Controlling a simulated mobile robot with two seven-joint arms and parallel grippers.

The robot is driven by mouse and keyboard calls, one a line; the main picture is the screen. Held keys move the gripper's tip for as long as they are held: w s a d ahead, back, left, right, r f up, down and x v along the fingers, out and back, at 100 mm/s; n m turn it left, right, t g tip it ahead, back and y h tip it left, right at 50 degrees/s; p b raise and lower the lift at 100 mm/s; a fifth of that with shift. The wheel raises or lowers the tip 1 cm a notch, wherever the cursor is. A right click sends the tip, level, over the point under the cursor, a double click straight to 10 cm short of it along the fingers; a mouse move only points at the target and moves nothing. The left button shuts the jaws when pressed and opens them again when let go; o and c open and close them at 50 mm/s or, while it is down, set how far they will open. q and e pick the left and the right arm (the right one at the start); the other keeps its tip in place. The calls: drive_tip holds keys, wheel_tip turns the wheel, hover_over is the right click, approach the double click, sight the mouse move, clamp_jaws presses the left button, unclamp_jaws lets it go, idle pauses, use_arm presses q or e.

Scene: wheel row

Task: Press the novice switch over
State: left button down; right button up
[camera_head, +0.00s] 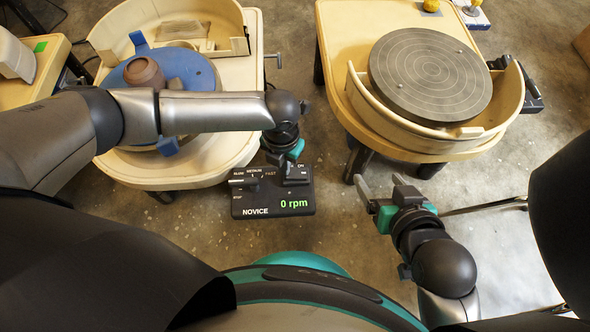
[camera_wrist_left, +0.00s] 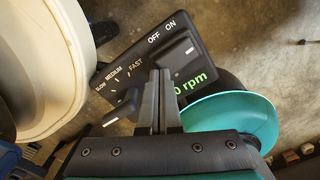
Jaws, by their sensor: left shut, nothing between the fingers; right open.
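The novice control box (camera_head: 242,208) is black, with a green "0 rpm" display, and stands at the front of the left potter's wheel. Its black switch (camera_wrist_left: 178,56) has a white mark, beside the OFF and ON labels; I cannot tell which way it is tipped. A speed lever (camera_wrist_left: 122,110) sits by the SLOW, MEDIUM and FAST marks. My left gripper (camera_head: 291,165) is shut and empty, above the switch end of the box. In the left wrist view its fingertips (camera_wrist_left: 160,72) appear just beside the switch; contact cannot be told. My right gripper (camera_head: 381,184) is open and empty, right of the box.
The left wheel has a blue disc (camera_head: 200,68) with a brown clay pot (camera_head: 144,74) on it. The right wheel has a bare grey disc (camera_head: 430,75), and another control box (camera_head: 533,98) at its right. Bare floor lies between the two wheels.

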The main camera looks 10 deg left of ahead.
use_arm(q)
drive_tip(key=shift+f+b, duration=0.3)
drive_tip(key=shift+f, duration=0.25)
drive_tip(key=shift+r+p, duration=0.25)
drive_tip(key=shift+p, duration=0.25)
drive_tip(key=shift+s+a+r+p, duration=0.1)
drive_tip(key=shift+s+a+p, duration=0.05)
drive_tip(key=shift+a+p, duration=0.25)
drive_tip(key=shift+s+a+r+p, duration=0.15)
drive_tip(key=shift+a+p, duration=0.1)
drive_tip(key=shift+a, duration=0.25)
drive_tip(key=shift+s+a+p, duration=0.2)
drive_tip(key=shift+a+p, duration=0.15)
drive_tip(key=shift+a, duration=0.3)
drive_tip(key=shift+s+a+p, duration=0.2)
drive_tip(key=shift+a+p, duration=0.2)
drive_tip(key=shift+a, duration=0.3)
drive_tip(key=shift+s+a+p, duration=0.2)
drive_tip(key=shift+a+p, duration=0.15)
drive_tip(key=shift+a, duration=0.3)
wheel_tip(320, 180, up, 8)
drive_tip(key=p, duration=0.8)
